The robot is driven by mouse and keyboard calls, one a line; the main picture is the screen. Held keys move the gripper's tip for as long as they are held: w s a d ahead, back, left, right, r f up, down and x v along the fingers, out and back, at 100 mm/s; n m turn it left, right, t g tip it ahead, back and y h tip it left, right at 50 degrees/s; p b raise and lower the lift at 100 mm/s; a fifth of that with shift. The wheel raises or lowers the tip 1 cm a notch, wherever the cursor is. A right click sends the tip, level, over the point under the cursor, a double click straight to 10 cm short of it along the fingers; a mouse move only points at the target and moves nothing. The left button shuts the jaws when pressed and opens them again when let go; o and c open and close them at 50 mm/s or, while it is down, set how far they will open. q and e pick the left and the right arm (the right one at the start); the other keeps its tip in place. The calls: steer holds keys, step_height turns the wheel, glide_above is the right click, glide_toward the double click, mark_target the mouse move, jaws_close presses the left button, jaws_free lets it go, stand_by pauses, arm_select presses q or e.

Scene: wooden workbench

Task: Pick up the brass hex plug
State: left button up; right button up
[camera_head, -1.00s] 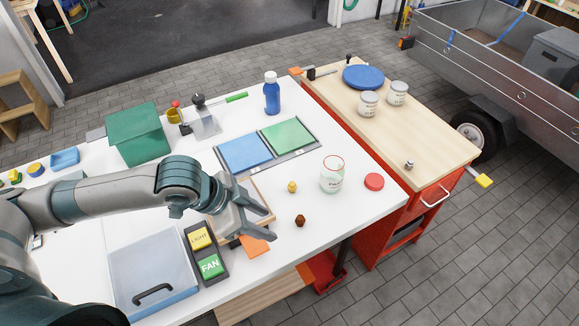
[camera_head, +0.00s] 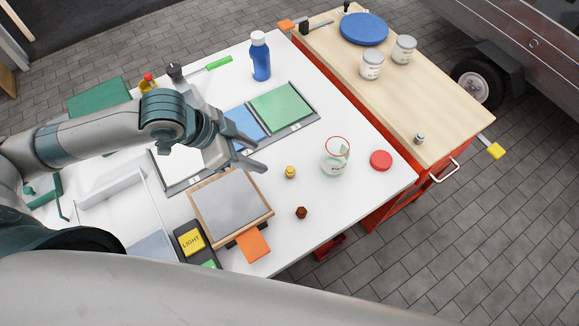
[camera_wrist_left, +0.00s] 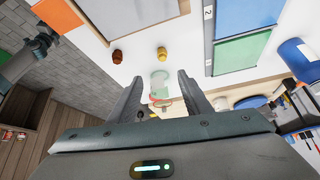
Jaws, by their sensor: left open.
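The brass hex plug (camera_head: 290,172) is a small yellow piece standing on the white bench, left of the glass jar. It also shows in the left wrist view (camera_wrist_left: 162,53), beyond the fingertips. A brown hex-shaped piece (camera_head: 301,213) lies nearer to me; it also shows in the wrist view (camera_wrist_left: 117,56). My left gripper (camera_head: 260,155) is open, a little left of the brass plug and apart from it. Its two fingers show in the wrist view (camera_wrist_left: 161,78) with nothing gripped between them. My right gripper is not in view.
A glass jar (camera_head: 335,158) and a red lid (camera_head: 381,160) stand right of the plug. A framed grey plate (camera_head: 231,202) and an orange piece (camera_head: 253,245) lie nearer. A blue bottle (camera_head: 260,57) stands behind. The bench around the plug is clear.

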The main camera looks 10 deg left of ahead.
arm_select(q)
steer(key=p, duration=0.3)
glide_toward(290, 169)
steer(key=x, duration=0.5)
steer(key=shift+s, duration=0.25)
steer(key=shift+f, duration=0.1)
steer(key=shift+w+d+f, duration=0.25)
steer(key=shift+d+f, duration=0.05)
steer(key=p+x, duration=0.1)
steer(key=x, duration=0.2)
steer(key=shift+w+f+p, duration=0.25)
steer(key=shift+p, duration=0.15)
steer(key=shift+w+d+f, duration=0.1)
steer(key=shift+d+f, duration=0.05)
steer(key=shift+f, duration=0.15)
jaws_close()
